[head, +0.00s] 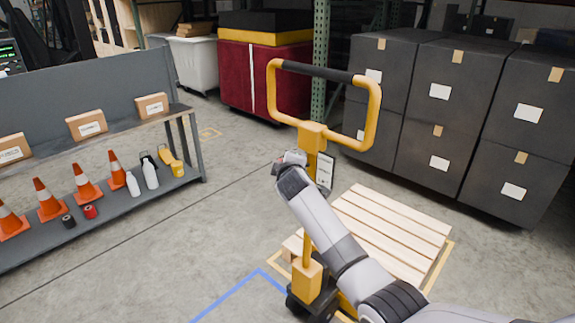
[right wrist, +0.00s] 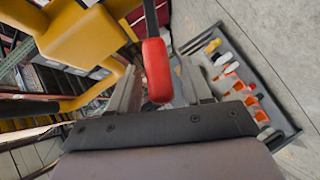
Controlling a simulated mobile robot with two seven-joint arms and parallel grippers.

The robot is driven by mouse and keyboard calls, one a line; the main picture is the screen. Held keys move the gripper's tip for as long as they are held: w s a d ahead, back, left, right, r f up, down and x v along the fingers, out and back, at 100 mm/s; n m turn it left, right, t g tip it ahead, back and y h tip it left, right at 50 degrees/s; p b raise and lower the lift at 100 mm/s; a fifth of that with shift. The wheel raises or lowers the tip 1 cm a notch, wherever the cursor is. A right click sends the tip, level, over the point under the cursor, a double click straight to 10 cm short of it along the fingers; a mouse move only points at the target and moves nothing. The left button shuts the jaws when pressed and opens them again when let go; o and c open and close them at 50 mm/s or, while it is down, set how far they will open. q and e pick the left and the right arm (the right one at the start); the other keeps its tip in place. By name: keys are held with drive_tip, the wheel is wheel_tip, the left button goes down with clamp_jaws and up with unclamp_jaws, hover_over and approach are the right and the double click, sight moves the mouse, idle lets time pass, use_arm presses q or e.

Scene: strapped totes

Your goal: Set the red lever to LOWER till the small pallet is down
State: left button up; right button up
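A yellow pallet jack (head: 312,135) with a black-gripped loop handle stands in the middle of the head view. The small wooden pallet (head: 395,228) is at its far side; I cannot tell its height above the floor. The red lever (right wrist: 157,70) shows in the right wrist view, beside the yellow handle head. My right gripper (right wrist: 160,88) has its fingers apart on either side of the lever, with no clear contact. In the head view my right gripper (head: 287,160) is at the handle head, and its fingers and the lever are mostly hidden. My left gripper is out of view.
A grey shelf (head: 190,150) at the left holds cartons, cones and bottles. Stacked dark boxes (head: 440,90) stand at the right, behind the pallet. A maroon tote (head: 240,75) and a white bin (head: 195,62) are at the back. Floor between shelf and jack is clear.

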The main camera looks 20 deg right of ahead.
drive_tip(key=shift+s, duration=0.1)
drive_tip(key=v, duration=0.7)
drive_tip(key=shift+p, duration=0.35)
idle(0.5)
drive_tip(key=s+a+f+m+g+y, duration=0.2)
drive_tip(key=s+a+f+m+y, duration=0.15)
drive_tip(key=s+f, duration=1.3)
drive_tip(key=s+a+f+m+y, duration=0.2)
drive_tip(key=s+f, duration=0.2)
drive_tip(key=s, duration=0.5)
drive_tip(key=s+a+f+m+g+y, duration=0.1)
drive_tip(key=s+f, duration=0.3)
drive_tip(key=s, duration=0.5)
drive_tip(key=shift+s+a+m+y, duration=0.35)
drive_tip(key=shift+a+m, duration=0.15)
drive_tip(key=shift+m, duration=0.15)
